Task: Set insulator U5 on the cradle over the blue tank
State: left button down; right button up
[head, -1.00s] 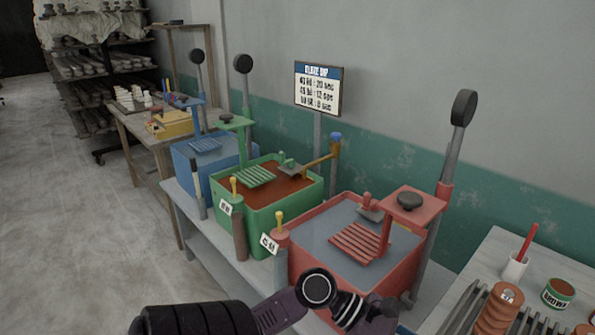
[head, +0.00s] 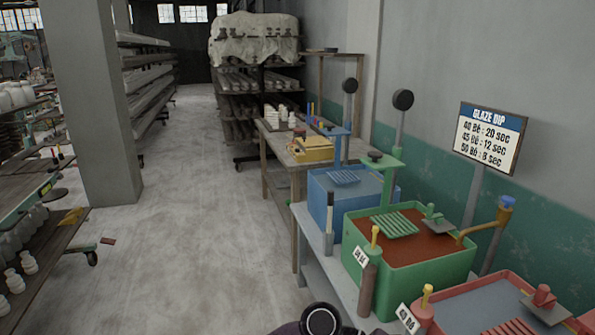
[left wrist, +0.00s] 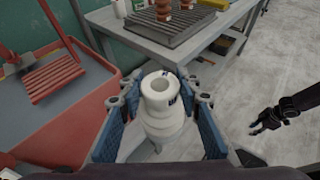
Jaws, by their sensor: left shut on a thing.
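My left gripper (left wrist: 159,108) is shut on a white ribbed insulator (left wrist: 160,122) in the left wrist view. The insulator's round hollow end faces the camera; a dark mark on its side is too small to read. The blue tank (head: 318,208) is the farthest of three tanks in the head view. Its blue slatted cradle (head: 343,178) hangs over it from a lever post and looks empty. My right gripper (left wrist: 268,120) is at the right of the left wrist view, over the floor, apart from the insulator; its jaw opening is unclear.
The green tank (head: 405,268) and red tank (head: 470,318) stand nearer on the same bench. A glaze dip sign (head: 488,137) stands behind them. A wooden table (head: 283,147) is beyond the blue tank. The aisle floor (head: 190,240) left of the bench is clear.

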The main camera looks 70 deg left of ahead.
aim_at(343, 176)
jog(key=i+j+u, duration=0.1)
jog(key=j, duration=0.3)
jog(key=i+j+u, duration=0.1)
jog(key=j, duration=0.3)
jog(key=i+j+u, duration=0.1)
jog(key=j, duration=0.3)
jog(key=i+j+u, duration=0.1)
jog(key=j, duration=0.3)
jog(key=i+j, duration=0.2)
jog(key=j, duration=0.2)
jog(key=k+u, duration=0.05)
